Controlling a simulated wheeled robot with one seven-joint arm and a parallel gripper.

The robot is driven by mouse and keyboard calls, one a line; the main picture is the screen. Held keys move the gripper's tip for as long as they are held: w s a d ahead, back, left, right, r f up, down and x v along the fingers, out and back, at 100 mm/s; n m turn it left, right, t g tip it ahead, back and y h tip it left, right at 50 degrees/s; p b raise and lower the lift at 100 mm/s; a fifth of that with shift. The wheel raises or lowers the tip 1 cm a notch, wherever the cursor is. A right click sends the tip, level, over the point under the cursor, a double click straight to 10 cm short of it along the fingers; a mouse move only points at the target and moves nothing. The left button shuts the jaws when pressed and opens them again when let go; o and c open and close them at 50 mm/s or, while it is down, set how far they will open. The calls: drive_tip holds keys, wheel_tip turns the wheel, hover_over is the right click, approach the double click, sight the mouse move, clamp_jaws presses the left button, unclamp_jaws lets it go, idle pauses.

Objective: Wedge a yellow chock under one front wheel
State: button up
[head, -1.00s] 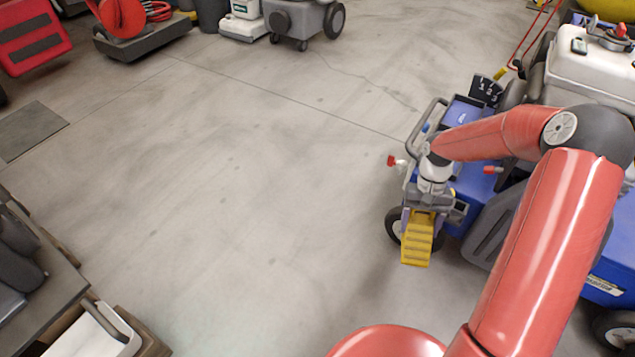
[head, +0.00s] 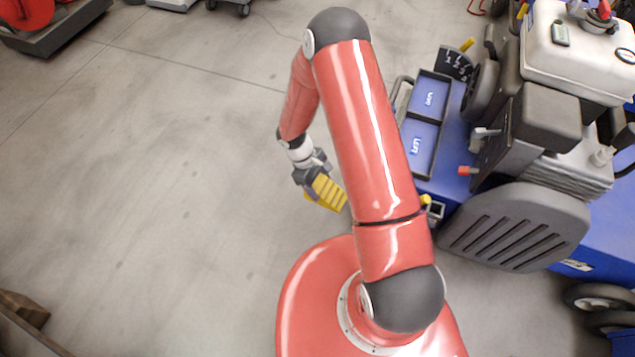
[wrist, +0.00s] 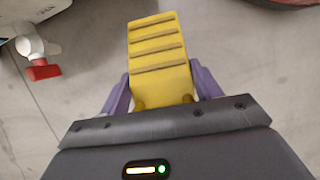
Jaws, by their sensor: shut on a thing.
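My gripper (head: 309,180) is shut on a yellow chock (head: 328,193) and holds it out over the floor, left of the blue machine (head: 455,170). In the wrist view the ridged chock (wrist: 160,55) sits between the purple fingers of my gripper (wrist: 161,88). Bare floor shows around it, and no wheel is seen touching it. Black-tyred wheels (head: 598,298) of the machine show at the lower right. The dark front wheel seen earlier on the machine's left end is hidden behind my arm now.
A red-handled valve (wrist: 43,70) is at the wrist view's upper left. A red reel on a dark base (head: 50,35) stands at the far left. A wooden item (head: 22,310) lies at the lower left. The floor (head: 150,190) between is clear.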

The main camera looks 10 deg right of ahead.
drive_tip(key=shift+s+f+n, duration=0.3)
drive_tip(key=shift+f+n, duration=0.1)
drive_tip(key=shift+f, duration=0.3)
drive_tip(key=shift+s+d+f+b, duration=0.1)
drive_tip(key=shift+f+b, duration=0.85)
drive_tip(key=shift+f, duration=0.5)
drive_tip(key=shift+s+d+f+b, duration=0.1)
drive_tip(key=shift+d+f+b, duration=0.05)
drive_tip(key=shift+f+b, duration=1.05)
drive_tip(key=shift+s+d+f+b, duration=0.1)
drive_tip(key=shift+f+b, duration=0.65)
drive_tip(key=shift+f, duration=0.9)
drive_tip(key=shift+s+d+f+b, duration=0.3)
drive_tip(key=shift+d+f, duration=0.1)
drive_tip(key=shift+f, duration=0.2)
drive_tip(key=shift+s+d+f+b, duration=0.25)
drive_tip(key=shift+d+f+b, duration=0.1)
drive_tip(key=shift+f, duration=0.25)
drive_tip(key=shift+s+d+f, duration=0.1)
drive_tip(key=shift+d+f, duration=0.05)
drive_tip(key=shift+d, duration=0.05)
drive_tip(key=shift+s+d+b, duration=0.4)
drive_tip(key=shift+s+d, duration=0.55)
drive_tip(key=shift+d, duration=0.35)
drive_tip(key=shift+s+d+b, duration=0.35)
drive_tip(key=shift+s+d, duration=0.6)
drive_tip(key=shift+d, duration=0.3)
drive_tip(key=o, duration=1.5)
